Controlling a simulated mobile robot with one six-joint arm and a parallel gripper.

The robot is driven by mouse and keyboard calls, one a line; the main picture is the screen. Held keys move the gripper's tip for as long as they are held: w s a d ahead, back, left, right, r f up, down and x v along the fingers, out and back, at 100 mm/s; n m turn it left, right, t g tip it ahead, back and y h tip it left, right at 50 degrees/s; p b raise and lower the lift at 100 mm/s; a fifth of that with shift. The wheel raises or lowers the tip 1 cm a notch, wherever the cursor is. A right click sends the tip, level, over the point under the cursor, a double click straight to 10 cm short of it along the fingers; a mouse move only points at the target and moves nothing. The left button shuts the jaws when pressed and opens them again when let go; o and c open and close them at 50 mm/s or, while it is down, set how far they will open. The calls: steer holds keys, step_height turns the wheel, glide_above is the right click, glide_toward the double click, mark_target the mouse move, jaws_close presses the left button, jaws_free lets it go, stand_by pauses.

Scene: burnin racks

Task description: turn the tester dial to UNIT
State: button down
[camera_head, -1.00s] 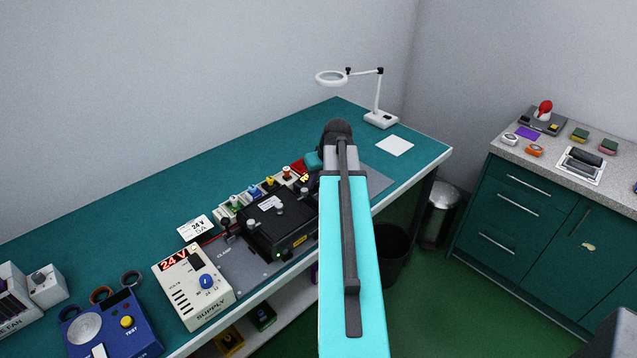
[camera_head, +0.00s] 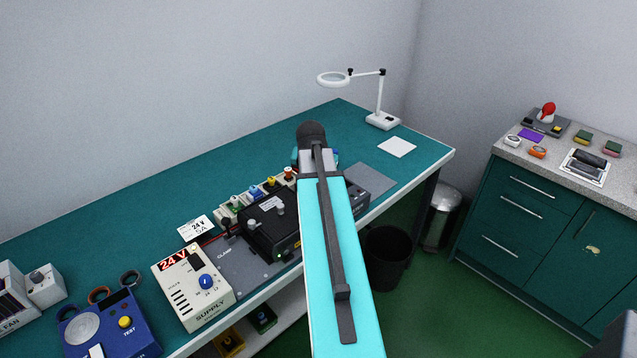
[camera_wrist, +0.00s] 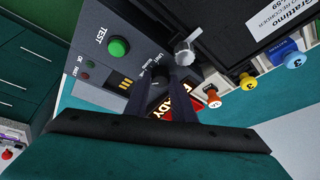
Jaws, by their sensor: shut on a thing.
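The tester (camera_head: 370,184) is a dark grey box on the bench, partly hidden behind my arm in the head view. In the wrist view, the tester's face (camera_wrist: 103,72) shows a green TEST button (camera_wrist: 118,47), small lamps and a "Unit" label beside the dial. My gripper (camera_wrist: 166,77) has its two dark fingers at the dial and is shut on it. The fingers hide most of the dial, so I cannot tell which mark its pointer faces. In the head view my arm hides the fingertips.
A black recorder unit (camera_head: 268,228) with coloured plugs beside it stands close to the tester. A silver knob (camera_wrist: 187,53) rises near my fingers. A red READY sign (camera_wrist: 180,105) lies close below them. The supply (camera_head: 193,289) and a magnifier lamp (camera_head: 382,119) stand farther off.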

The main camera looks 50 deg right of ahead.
steer(key=m, duration=0.1)
steer(key=m+g, duration=0.1)
steer(key=m, duration=0.1)
steer(key=m+b, duration=0.1)
steer(key=shift+w+m+g+h, duration=0.3)
steer(key=shift+g+h, duration=0.1)
steer(key=m+g+b, duration=0.1)
steer(key=m, duration=0.1)
steer(key=m+b, duration=0.1)
steer(key=m, duration=0.1)
steer(key=shift+w+f+m+g, duration=0.1)
steer(key=shift+w+m+g, duration=0.1)
steer(key=shift+m+g, duration=0.2)
steer(key=m, duration=0.2)
steer(key=m+g+b, duration=0.1)
steer(key=m, duration=0.1)
steer(key=shift+w+d+g+y, duration=0.1)
steer(key=shift+w+g+y, duration=0.1)
steer(key=shift+g+y, duration=0.15)
steer(key=m+g+y+b, duration=0.1)
steer(key=m, duration=0.3)
steer(key=shift+m+b, duration=0.3)
steer(key=shift+b, duration=0.1)
steer(key=shift+s, duration=0.1)
steer(key=c, duration=1.5)
jaws_free()
steer(key=shift+y, duration=0.25)
